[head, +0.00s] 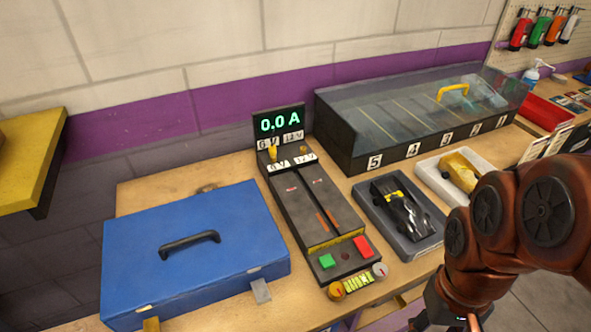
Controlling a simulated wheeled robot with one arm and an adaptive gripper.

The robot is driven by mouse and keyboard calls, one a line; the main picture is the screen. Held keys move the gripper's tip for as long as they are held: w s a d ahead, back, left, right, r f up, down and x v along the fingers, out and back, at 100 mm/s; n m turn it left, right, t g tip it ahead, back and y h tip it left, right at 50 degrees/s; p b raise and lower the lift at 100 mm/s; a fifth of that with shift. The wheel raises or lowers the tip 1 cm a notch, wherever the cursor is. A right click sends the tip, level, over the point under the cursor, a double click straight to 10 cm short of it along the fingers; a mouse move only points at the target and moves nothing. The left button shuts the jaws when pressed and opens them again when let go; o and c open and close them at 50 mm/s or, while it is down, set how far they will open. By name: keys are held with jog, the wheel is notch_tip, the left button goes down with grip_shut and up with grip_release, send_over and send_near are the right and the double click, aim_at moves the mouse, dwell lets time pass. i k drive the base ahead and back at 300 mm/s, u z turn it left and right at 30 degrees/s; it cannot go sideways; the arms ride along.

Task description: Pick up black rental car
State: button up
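The black rental car (411,214), with a yellow patch near its far end, lies in a dark grey tray (371,217) on the wooden bench. The tray is right of the black test track. My arm comes in from the right edge, bends over the bench front and runs down out of the bottom edge. My gripper is below the picture, so its fingers do not show. My arm is right of the car and apart from it.
A yellow car (462,172) sits in a white tray (428,172) beside my arm. The test track unit (318,262) reads 0.0 A and has green and red buttons. A blue case (196,250) is left. A clear-lidded case (400,149) with numbered slots stands behind.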

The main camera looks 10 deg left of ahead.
aim_at(393, 198)
jog(key=k, duration=1.25)
jog(key=u, duration=0.4)
jog(key=i, duration=0.85)
jog(key=u, duration=0.65)
